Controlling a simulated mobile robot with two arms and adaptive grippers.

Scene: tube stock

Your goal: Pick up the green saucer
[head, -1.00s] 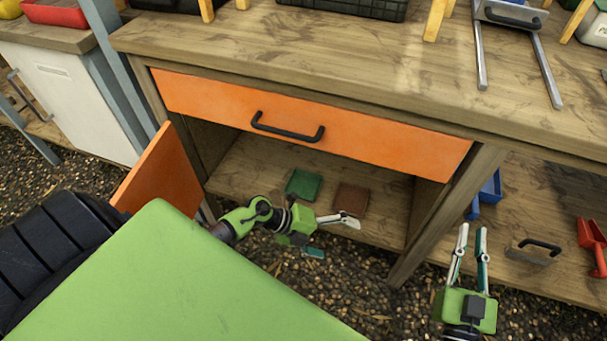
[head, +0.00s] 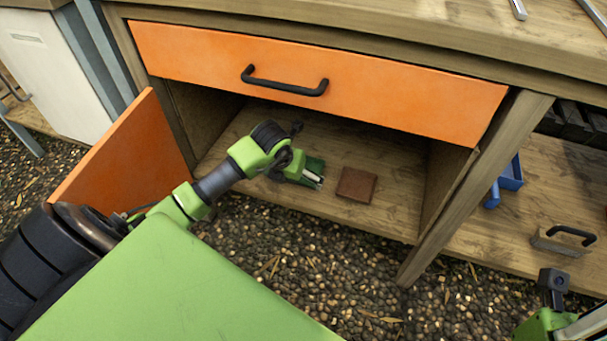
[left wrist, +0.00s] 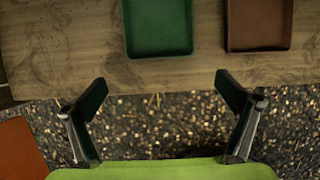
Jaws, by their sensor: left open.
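The green saucer (head: 316,164), a square shallow dish, lies on the floor board of the open cabinet and is partly hidden behind my left gripper (head: 314,180) in the head view. In the left wrist view the green saucer (left wrist: 158,28) is at the top, cut by the frame edge. My left gripper (left wrist: 162,84) is open and empty there, its fingers spread wider than the saucer and short of its near edge. My right gripper (head: 585,325) is only partly in view at the bottom right corner, its fingers cut off.
A brown square dish (head: 357,184) lies just right of the saucer. The orange drawer (head: 310,82) is above the opening. An open orange door (head: 125,155) stands at the left, a wooden leg (head: 470,190) at the right. Gravel lies in front.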

